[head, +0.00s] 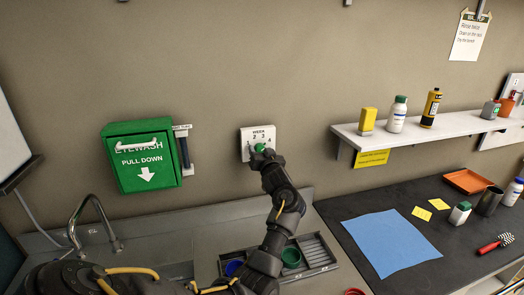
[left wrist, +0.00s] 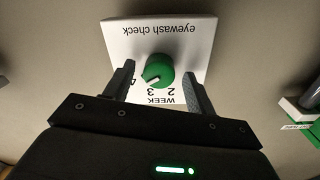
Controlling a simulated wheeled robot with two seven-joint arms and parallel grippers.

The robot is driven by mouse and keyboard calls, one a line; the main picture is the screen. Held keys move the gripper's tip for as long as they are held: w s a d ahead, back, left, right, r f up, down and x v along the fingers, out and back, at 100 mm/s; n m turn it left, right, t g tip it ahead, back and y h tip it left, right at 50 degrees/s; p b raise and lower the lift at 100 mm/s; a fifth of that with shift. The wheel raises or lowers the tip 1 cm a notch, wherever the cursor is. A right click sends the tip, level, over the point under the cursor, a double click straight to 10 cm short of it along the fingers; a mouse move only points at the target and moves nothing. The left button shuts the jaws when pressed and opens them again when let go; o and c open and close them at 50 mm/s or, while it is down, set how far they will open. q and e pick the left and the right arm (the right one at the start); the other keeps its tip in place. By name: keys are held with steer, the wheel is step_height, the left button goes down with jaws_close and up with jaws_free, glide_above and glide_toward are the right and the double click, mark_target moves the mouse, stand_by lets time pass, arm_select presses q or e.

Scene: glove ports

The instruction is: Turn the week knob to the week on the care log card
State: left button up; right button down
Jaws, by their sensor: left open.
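The white week plate (head: 246,135) is on the wall, with WEEK and numbers printed on it. Its green week knob (head: 259,148) is in the middle. In the left wrist view the plate (left wrist: 185,29) appears upside down, with "eyewash check" lettering. The knob (left wrist: 158,68) there has a pale mark on its lower left, toward 3 or 4; I cannot tell which. My left gripper (head: 265,160) is at the knob; in the wrist view its open fingers (left wrist: 160,88) stand either side of it, with gaps visible. I cannot make out a care log card. My right gripper is not in view.
A green eyewash box (head: 140,158) is on the wall left of the plate. A shelf (head: 425,132) with bottles is to the right. Below are a sink tap (head: 85,215), a grey tray (head: 318,252) and a dark bench with a blue mat (head: 390,242). A note (head: 469,38) hangs upper right.

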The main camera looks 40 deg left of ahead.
arm_select(q)
steer(key=shift+c, duration=0.5)
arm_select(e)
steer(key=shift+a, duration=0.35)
